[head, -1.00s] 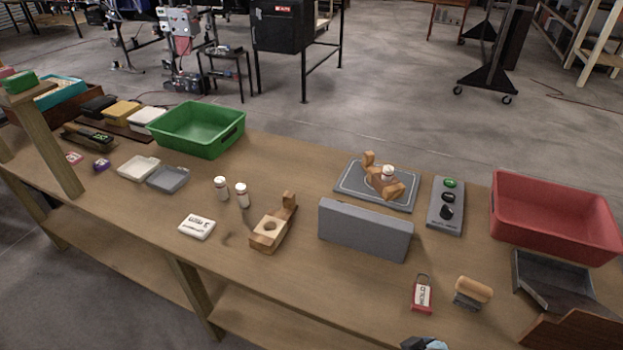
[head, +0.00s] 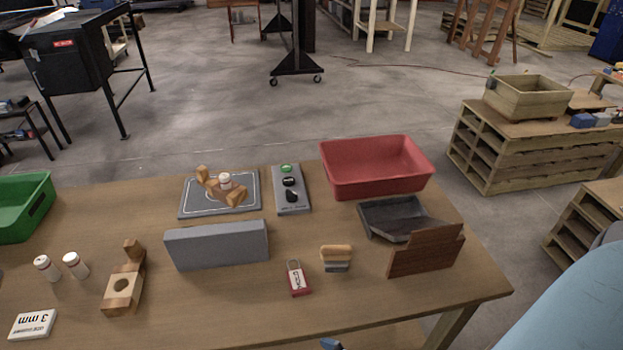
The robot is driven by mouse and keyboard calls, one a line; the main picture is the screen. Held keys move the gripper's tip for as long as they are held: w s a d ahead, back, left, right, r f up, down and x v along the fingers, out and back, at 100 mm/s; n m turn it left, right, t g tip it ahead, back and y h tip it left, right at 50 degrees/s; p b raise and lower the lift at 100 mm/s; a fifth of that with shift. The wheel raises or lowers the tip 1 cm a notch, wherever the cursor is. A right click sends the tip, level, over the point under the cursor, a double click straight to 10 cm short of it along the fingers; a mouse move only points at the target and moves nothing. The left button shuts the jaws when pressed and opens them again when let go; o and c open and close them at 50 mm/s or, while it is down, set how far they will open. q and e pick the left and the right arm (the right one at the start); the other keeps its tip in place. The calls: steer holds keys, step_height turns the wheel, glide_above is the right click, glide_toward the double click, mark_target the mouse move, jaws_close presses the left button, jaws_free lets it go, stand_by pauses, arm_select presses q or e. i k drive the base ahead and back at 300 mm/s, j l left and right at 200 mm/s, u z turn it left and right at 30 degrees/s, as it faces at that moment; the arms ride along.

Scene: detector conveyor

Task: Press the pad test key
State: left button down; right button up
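A grey control box (head: 291,190) stands on the table just right of the pad. It has a green button (head: 287,168) at its far end, a black button (head: 289,181) in the middle and a black knob or switch (head: 291,196) nearer. Its small lettering is too small to read. The grey pad (head: 190,207) has a pale outline and carries a wooden holder (head: 233,196) with a white bottle (head: 225,181) in it. Neither gripper can be made out in the head view.
A grey upright block (head: 217,246) stands in front of the pad. A pale blue shape covers the lower right corner.

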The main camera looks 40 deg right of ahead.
mark_target(286, 169)
steer(key=z, duration=0.95)
